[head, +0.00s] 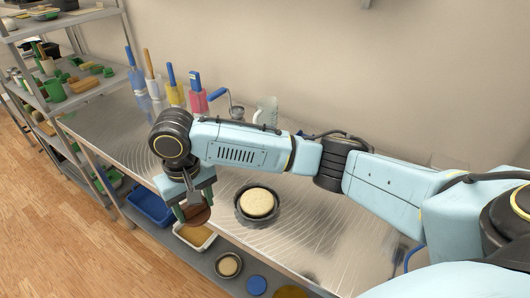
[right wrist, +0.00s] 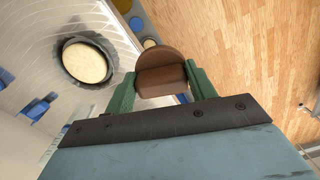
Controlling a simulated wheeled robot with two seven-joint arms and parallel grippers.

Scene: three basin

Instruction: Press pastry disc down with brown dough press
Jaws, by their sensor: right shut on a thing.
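A pale round pastry disc (head: 257,202) lies in a dark round pan (head: 240,215) on the metal counter. The disc (right wrist: 86,62) and pan (right wrist: 66,48) also show in the right wrist view. My right gripper (head: 190,210) is left of the pan near the counter's front edge. Its green fingers (right wrist: 160,85) are shut on the brown dough press (right wrist: 160,72), whose round brown part (head: 198,216) shows in the head view. The press is apart from the disc. My left gripper is not in view.
Colourful upright utensils (head: 173,92) and a glass jug (head: 266,110) stand at the counter's back. A shelf rack (head: 85,95) stands at left. Below the counter's front edge are a blue basin (head: 150,207), a white basin (head: 212,241) and a bowl (head: 229,265).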

